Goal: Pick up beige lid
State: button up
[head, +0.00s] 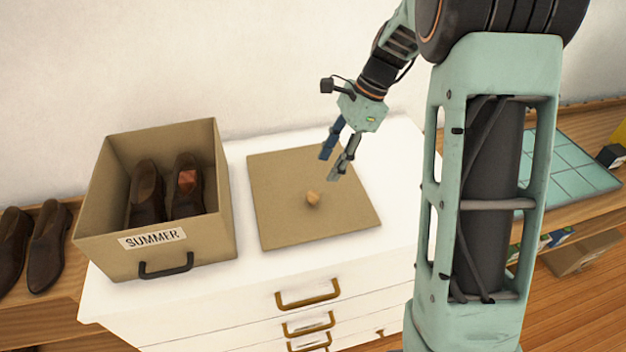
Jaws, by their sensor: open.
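The beige lid (285,218) is a flat square panel with a small round wooden knob (313,198) near its middle. It lies flat on the white dresser top (395,185), to the right of the box. My gripper (334,167) is above the lid's back right part, apart from the knob. Its two fingers are spread and nothing is between them.
An open beige box (215,235) labelled SUMMER holds brown shoes (147,190) on the dresser's left. More brown shoes (46,245) stand on a wooden shelf at far left. A teal gridded mat (570,175) lies on a wooden surface at right.

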aim_at(313, 194)
jog(key=p+x, duration=0.1)
jog(key=x, duration=0.8)
jog(key=shift+s+a+f, duration=0.15)
jog(key=shift+a+f, duration=0.05)
jog(key=shift+f, duration=0.1)
grip_shut()
